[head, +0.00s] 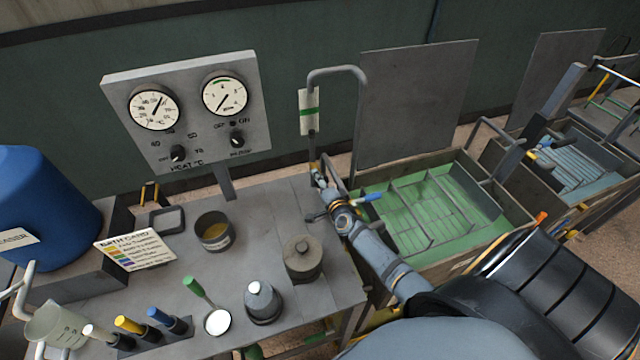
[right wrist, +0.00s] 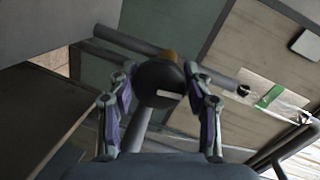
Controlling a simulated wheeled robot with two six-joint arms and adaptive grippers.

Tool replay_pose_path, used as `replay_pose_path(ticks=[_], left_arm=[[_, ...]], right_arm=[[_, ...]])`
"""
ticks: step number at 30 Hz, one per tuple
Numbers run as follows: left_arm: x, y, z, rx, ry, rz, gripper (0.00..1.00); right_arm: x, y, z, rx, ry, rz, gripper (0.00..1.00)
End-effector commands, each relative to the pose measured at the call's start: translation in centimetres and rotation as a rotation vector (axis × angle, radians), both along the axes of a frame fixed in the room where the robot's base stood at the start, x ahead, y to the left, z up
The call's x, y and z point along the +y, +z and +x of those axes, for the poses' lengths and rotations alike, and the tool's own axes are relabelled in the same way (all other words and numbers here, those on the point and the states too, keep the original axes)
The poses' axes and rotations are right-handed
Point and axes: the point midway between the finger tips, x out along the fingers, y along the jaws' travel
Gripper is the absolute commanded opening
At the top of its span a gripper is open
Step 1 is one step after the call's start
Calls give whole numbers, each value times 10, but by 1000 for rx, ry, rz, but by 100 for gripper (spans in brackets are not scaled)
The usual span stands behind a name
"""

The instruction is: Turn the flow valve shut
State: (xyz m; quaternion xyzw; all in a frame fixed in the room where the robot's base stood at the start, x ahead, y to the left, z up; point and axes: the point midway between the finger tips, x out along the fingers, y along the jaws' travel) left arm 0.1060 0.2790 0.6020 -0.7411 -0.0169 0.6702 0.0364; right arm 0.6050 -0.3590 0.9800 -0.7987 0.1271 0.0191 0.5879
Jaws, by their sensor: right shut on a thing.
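The flow valve is on the grey pipe below a white card with a green band. In the right wrist view its dark round knob (right wrist: 160,84) has a pale mark on its face and a brass-coloured part behind it. My right gripper (head: 320,182) reaches up to the pipe in the head view and hides most of the valve. In the right wrist view my right gripper (right wrist: 161,90) has one finger on each side of the knob and is shut on it. My left gripper is not in view.
The grey pipe (head: 336,70) arches beside a tank (head: 520,212) with green liquid. A blue-handled part (head: 372,197) lies close right of my gripper. A gauge panel (head: 190,105) stands behind the bench (head: 265,210). A lidded pot (head: 303,262) stands near my arm.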

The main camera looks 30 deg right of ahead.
Motion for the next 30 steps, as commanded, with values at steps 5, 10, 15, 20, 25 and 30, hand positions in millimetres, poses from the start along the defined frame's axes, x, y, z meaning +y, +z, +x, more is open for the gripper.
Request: replay_pose_path(ticks=[5,10,15,20,25,30], left_arm=[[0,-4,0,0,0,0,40],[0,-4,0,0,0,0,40],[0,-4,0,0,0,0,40],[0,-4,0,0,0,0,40],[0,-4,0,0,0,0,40],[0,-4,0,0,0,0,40]], right_arm=[[0,-1,-1,-7,0,40,19],[0,-1,-1,-10,1,54,19],[1,-1,-1,-10,0,55,19],[1,-1,-1,-10,1,54,19],[0,-1,0,-11,1,54,73],[0,0,0,-12,0,53,74]])
